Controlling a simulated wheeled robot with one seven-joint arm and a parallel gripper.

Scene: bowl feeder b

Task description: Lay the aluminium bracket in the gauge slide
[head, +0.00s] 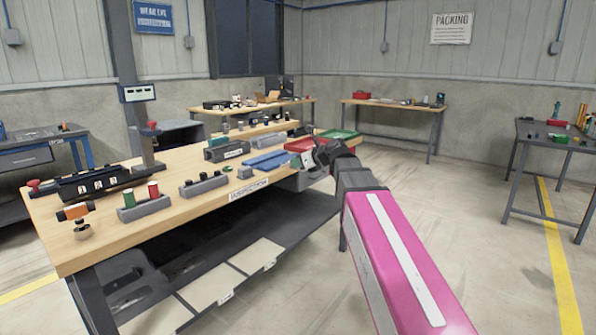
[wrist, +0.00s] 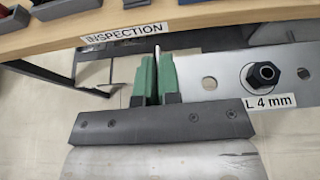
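My gripper (wrist: 156,78) has green fingers close together, with a thin pale edge between them. A bright metal plate with holes and a dark hex nut, which looks like the aluminium bracket (wrist: 225,72), extends right from the fingers, past the picture edge. A label on it reads "L 4 mm". In the head view my gripper (head: 318,156) is at the bench's right front; the bracket cannot be made out there. A long dark fixture (head: 95,182) with numbered marks and a red knob lies at the bench's left, near a display post; I cannot tell whether it is the gauge slide.
The inspection bench (head: 190,208) holds a grey block with red and green pegs (head: 145,207), another grey holder (head: 203,185), blue pieces (head: 268,160) and a green tray (head: 338,134). The display post (head: 138,95) rises at the left.

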